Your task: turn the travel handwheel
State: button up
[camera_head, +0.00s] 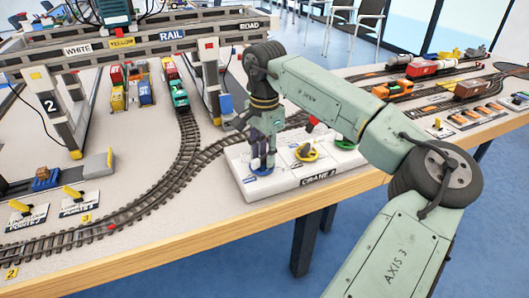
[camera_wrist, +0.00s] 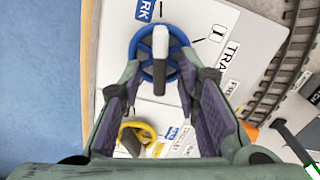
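The blue handwheel (camera_wrist: 178,66), beside a partly visible label starting "TRA", lies near the top of the wrist view. A grey and white handle (camera_wrist: 159,48) stands up from it. My gripper (camera_wrist: 160,70) is open, with one fingertip on each side of the wheel and the handle between them; gaps show, and I cannot tell whether the fingers touch the rim. In the head view my gripper (camera_head: 262,150) points down over the blue handwheel (camera_head: 261,169), hiding much of it, at the left end of the white control panel (camera_head: 285,181) marked "CRANE 2".
A yellow handwheel (camera_head: 306,153) and a green one (camera_head: 346,143) sit to the right on the same panel. Track (camera_head: 180,170) curves behind the panel. The gantry crane leg (camera_head: 208,80) stands close behind my gripper. The table's wooden edge (camera_head: 230,228) runs in front.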

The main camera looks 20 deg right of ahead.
aim_at(265, 155)
notch_tip(265, 155, up, 12)
dwell(0.6)
dwell(1.2)
